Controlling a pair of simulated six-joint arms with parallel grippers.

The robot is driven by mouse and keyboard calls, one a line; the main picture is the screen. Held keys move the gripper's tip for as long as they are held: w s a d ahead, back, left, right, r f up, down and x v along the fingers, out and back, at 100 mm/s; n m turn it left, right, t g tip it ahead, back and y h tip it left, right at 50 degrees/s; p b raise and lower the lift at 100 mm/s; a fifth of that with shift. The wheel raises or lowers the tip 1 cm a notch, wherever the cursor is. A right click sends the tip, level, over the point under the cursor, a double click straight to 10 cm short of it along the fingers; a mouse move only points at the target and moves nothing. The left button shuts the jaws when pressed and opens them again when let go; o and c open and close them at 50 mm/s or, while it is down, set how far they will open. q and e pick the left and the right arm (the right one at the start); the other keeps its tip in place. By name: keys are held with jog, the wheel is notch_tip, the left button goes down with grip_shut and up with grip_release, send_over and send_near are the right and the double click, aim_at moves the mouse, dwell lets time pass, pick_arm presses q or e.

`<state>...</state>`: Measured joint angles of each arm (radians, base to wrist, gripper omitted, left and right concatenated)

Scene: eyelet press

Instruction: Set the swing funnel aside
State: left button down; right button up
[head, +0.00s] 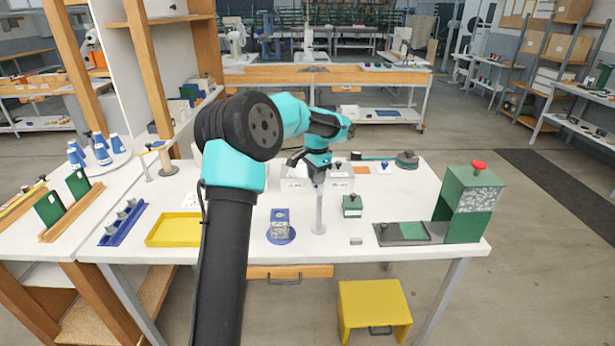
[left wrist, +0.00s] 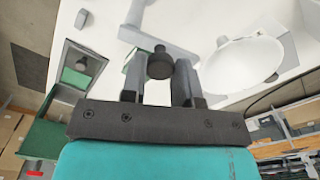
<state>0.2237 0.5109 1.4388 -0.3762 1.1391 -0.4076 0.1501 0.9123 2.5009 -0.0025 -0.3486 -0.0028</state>
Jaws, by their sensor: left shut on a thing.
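My left gripper (head: 318,168) is over the middle of the white table, at the top of a grey post (head: 319,212). In the left wrist view its two fingers (left wrist: 160,80) are shut on a dark knob (left wrist: 159,64). The knob sits on a grey swing arm (left wrist: 158,38). A pale round funnel dish (left wrist: 243,66) shows to the right of the fingers in that view; whether it joins the arm is unclear. In the head view the gripper hides most of the arm and funnel. My right gripper is not in view.
A green press (head: 470,205) with a red knob stands right, beside a dark-framed tray (head: 382,236). A small green block (head: 352,206) is right of the post. A blue-based fixture (head: 281,228) and yellow tray (head: 172,231) lie left. Labelled pale bins (head: 341,184) stand behind.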

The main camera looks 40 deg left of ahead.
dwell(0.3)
pick_arm(q)
jog(key=c, duration=0.9)
grip_release()
jog(key=shift+o, duration=0.2)
notch_tip(320, 180, up, 17)
jog(key=shift+r, duration=0.2)
